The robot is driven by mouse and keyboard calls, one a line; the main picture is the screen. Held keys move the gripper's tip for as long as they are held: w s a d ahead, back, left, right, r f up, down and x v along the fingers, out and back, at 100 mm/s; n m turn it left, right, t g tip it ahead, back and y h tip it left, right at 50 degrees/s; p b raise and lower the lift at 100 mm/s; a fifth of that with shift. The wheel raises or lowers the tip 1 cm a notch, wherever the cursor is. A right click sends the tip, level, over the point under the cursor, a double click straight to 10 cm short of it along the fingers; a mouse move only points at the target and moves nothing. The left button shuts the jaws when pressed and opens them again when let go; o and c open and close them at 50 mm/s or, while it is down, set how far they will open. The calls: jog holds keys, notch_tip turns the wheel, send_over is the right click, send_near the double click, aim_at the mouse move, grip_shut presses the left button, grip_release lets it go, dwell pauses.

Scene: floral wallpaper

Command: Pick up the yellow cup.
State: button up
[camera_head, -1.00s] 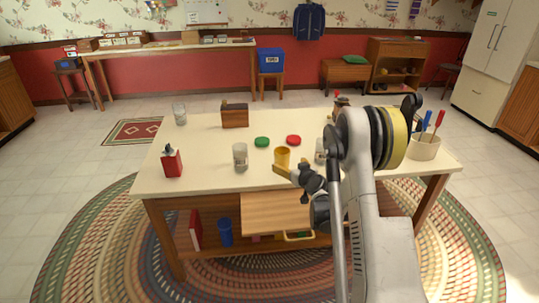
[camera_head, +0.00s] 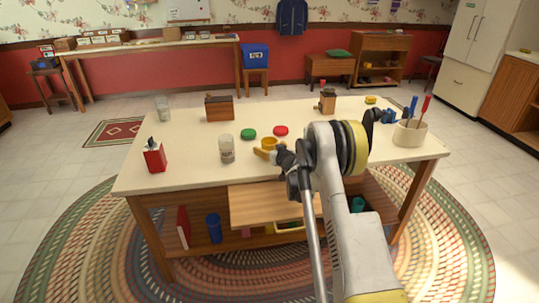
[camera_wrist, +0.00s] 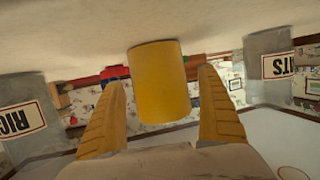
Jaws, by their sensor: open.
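The yellow cup (camera_head: 269,142) stands on the cream-topped table (camera_head: 185,178), partly hidden by my gripper in the head view. In the wrist view the cup (camera_wrist: 160,95) is centred between my two yellow fingers. My gripper (camera_wrist: 161,79) is open, with one finger on each side of the cup. A visible gap lies between each finger and the cup's wall. In the head view my gripper (camera_head: 264,152) is low over the table at the near side of the cup.
A glass jar (camera_head: 227,150) stands left of the cup. A green disc (camera_head: 248,134) and a red disc (camera_head: 281,131) lie behind it. A red container (camera_head: 155,158), wooden box (camera_head: 219,108) and tool crock (camera_head: 409,134) stand farther off. An open drawer (camera_head: 262,204) juts out in front.

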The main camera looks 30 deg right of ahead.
jog(key=c, duration=1.4)
jog(key=shift+o, duration=0.2)
jog(key=shift+r, duration=0.1)
